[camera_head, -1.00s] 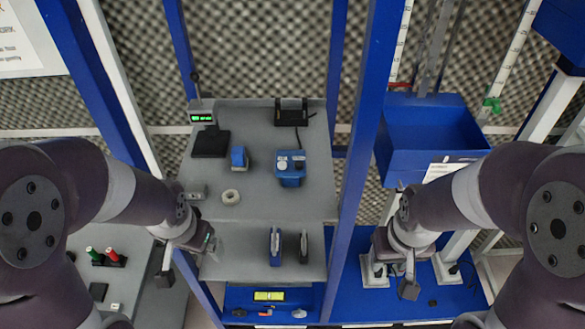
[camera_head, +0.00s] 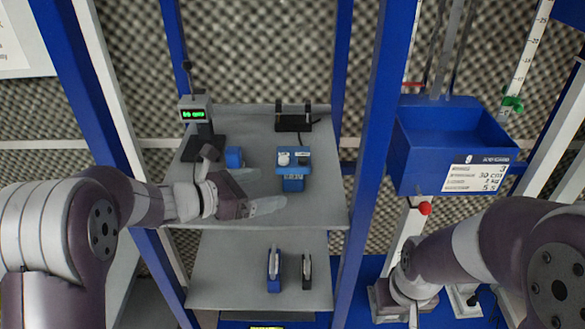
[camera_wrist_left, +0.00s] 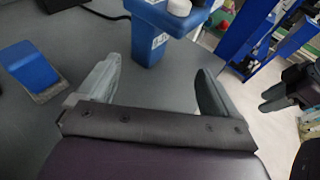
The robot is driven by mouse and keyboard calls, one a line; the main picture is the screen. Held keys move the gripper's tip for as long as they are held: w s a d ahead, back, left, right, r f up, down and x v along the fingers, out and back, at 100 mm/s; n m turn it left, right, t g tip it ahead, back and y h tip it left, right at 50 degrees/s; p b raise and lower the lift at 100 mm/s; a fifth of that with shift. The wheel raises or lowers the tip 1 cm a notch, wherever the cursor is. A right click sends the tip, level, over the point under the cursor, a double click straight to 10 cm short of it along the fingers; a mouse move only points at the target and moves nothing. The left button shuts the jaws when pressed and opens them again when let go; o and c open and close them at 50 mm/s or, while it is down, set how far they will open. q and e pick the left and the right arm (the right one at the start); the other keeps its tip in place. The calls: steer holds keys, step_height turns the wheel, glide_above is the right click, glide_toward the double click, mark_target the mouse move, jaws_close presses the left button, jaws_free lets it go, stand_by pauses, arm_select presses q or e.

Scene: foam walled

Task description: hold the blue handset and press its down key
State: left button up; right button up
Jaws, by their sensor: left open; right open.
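A slim blue item (camera_head: 273,270) stands on the lower shelf. My right gripper (camera_head: 414,312) hangs low at the right, partly hidden, holding nothing visible.
A blue wedge-shaped block (camera_head: 234,157) and a stand with a green display (camera_head: 195,114) are left of the device. A black holder (camera_head: 293,123) is behind. A slim black item (camera_head: 306,271) stands on the lower shelf. A blue bin (camera_head: 455,140) hangs right of a blue post (camera_head: 378,130).

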mark_target(294, 182)
arm_select(q)
steer(key=x, duration=0.3)
steer(key=shift+w+d+p, duration=0.15)
steer(key=shift+d+p, duration=0.15)
steer(key=shift+p, duration=0.05)
steer(key=d+b, duration=0.1)
steer(key=w+f+b, duration=0.1)
steer(key=b, duration=0.1)
steer(key=shift+w+d+f, duration=0.2)
steer(key=shift+d+f, duration=0.1)
steer(key=shift+d, duration=0.05)
steer(key=shift+w+d+r+b, duration=0.1)
steer(key=shift+w+d+b, duration=0.3)
steer(key=shift+d, duration=0.15)
arm_select(e)
step_height(294, 182, down, 3)
steer(key=shift+r, duration=0.2)
arm_select(q)
steer(key=c, duration=0.9)
arm_select(e)
jaws_close()
